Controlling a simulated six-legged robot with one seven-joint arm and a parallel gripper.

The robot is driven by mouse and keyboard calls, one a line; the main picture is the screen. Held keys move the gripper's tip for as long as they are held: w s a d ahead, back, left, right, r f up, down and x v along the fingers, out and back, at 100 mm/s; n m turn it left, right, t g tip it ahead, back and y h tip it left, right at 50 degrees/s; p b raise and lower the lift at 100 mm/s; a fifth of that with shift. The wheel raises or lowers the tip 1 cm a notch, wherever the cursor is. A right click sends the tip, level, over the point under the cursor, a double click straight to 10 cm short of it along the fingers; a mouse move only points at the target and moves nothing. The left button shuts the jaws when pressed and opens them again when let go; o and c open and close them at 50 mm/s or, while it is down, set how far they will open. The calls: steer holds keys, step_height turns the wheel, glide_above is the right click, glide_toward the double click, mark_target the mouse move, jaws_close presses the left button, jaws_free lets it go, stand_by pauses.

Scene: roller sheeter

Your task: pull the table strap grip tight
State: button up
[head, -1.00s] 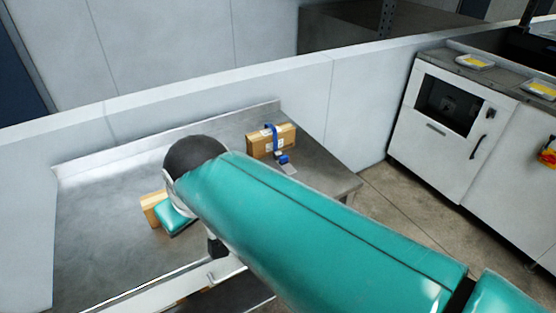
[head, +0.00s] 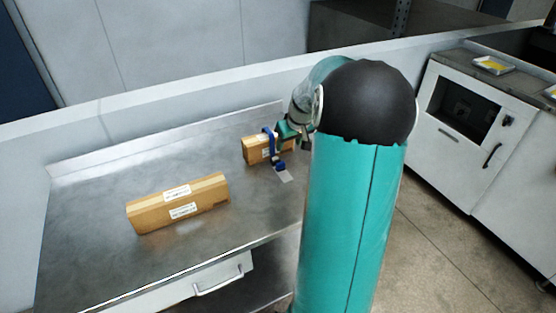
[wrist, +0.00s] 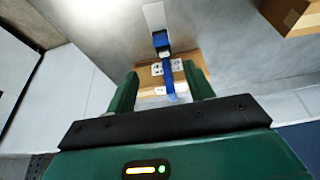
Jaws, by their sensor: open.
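A blue strap (head: 269,143) runs over a small cardboard box (head: 252,150) at the back right of the steel table (head: 100,240). Its blue grip (head: 279,164) sits at the box's front, beside a pale flat plate (head: 285,176) on the table. In the wrist view the strap (wrist: 168,80) runs between the fingers to the dark blue grip (wrist: 161,41). My gripper (wrist: 163,85) is open, with a green finger on each side of the strap and box. The grip lies beyond the fingertips; I cannot tell whether anything is touched. In the head view my arm partly hides the gripper.
A longer cardboard box (head: 180,203) lies at the table's middle left and also shows in the wrist view (wrist: 290,14). A low white wall (head: 200,105) borders the table's back. White cabinets (head: 462,125) stand at right. The table's front left is clear.

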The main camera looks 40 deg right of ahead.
mark_target(281, 163)
steer(key=x, duration=1.3)
steer(key=shift+w+f, duration=0.15)
steer(key=shift+f, duration=0.2)
